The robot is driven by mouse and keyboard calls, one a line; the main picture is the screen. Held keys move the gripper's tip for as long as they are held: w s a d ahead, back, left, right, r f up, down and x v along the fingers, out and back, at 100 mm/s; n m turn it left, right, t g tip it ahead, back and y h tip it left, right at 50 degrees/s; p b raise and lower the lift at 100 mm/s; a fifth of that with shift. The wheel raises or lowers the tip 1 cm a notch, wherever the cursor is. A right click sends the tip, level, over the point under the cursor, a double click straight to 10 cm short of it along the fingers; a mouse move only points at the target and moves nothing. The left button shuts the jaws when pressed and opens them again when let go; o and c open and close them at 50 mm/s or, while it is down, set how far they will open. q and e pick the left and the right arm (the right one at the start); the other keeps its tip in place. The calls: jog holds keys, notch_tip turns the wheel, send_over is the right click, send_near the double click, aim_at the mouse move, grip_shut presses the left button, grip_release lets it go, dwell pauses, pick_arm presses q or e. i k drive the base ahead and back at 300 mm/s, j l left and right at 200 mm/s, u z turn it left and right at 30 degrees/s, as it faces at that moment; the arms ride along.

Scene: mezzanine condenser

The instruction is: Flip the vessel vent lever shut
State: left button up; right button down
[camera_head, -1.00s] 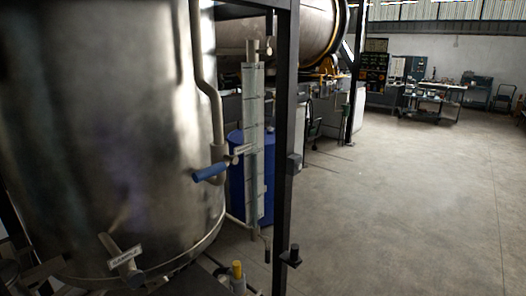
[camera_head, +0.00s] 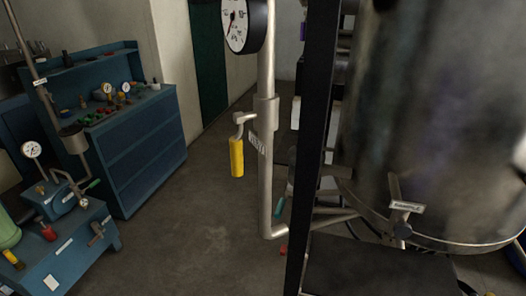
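A yellow-handled lever (camera_head: 236,157) hangs straight down beside a vertical grey pipe (camera_head: 266,190) in the head view. A small tag (camera_head: 259,144) sits on the pipe next to it; its lettering is too small to read surely, so I cannot confirm that this is the vent lever. A round gauge (camera_head: 238,27) is on the pipe above it. The large steel vessel (camera_head: 440,120) stands to the right, behind a black post (camera_head: 318,130). Neither of my grippers is in view.
A blue workbench (camera_head: 148,150) with drawers and a lower blue bench (camera_head: 65,255) with gauges and valves stand at the left. A small tagged valve (camera_head: 404,207) is low on the vessel. Open floor (camera_head: 200,235) lies between bench and pipe.

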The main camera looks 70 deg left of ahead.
aim_at(236, 143)
jog(key=u, duration=2.75)
